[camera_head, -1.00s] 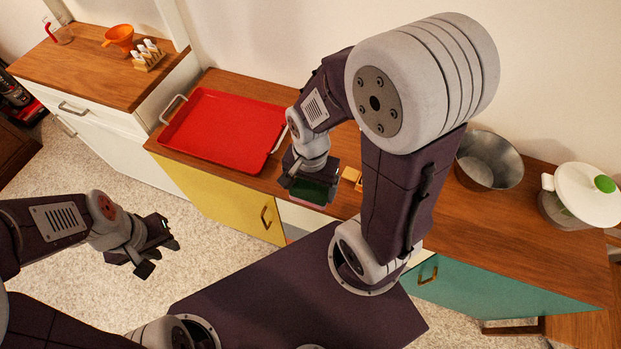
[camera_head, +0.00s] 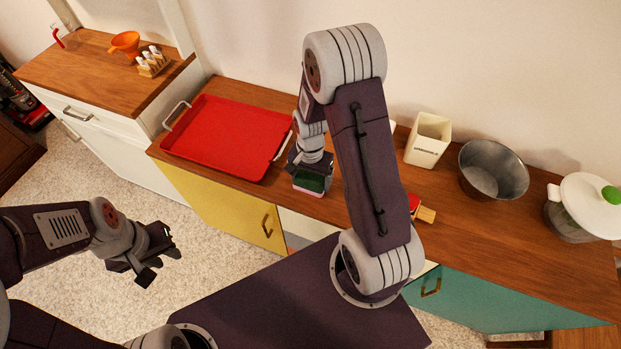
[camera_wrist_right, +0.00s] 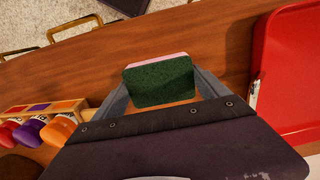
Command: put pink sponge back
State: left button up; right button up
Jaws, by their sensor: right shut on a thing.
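The sponge (camera_head: 309,182) has a dark green scouring face and a pink layer. My right gripper (camera_head: 312,172) is shut on it, close to the front edge of the wooden counter and just right of the red tray. In the right wrist view the sponge (camera_wrist_right: 160,82) sits between the two fingers of the right gripper (camera_wrist_right: 162,88), green face toward the camera, pink along its far edge. I cannot tell whether it touches the counter. My left gripper (camera_head: 160,256) is empty and open, over the floor at the left.
A red tray (camera_head: 226,137) lies on the counter (camera_head: 465,225). A cream container (camera_head: 427,140), a metal bowl (camera_head: 493,170) and a lidded pot (camera_head: 582,207) stand at the right. A wooden rack (camera_wrist_right: 45,111) with coloured-topped jars shows in the right wrist view.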

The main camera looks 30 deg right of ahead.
aim_at(311, 181)
jog(key=shift+s+r, duration=0.1)
jog(key=o, duration=1.2)
jog(key=shift+f, duration=0.2)
jog(key=shift+c, duration=0.2)
jog(key=shift+r, duration=0.4)
notch_tip(311, 181, up, 12)
jog(key=p, duration=0.2)
jog(key=s+a+n+t, duration=0.1)
jog(key=s+a+n, duration=0.3)
jog(key=s+n, duration=0.4)
jog(key=shift+a+f+n+b, duration=0.3)
jog(key=shift+a+f+n, duration=0.05)
jog(key=shift+n, duration=0.55)
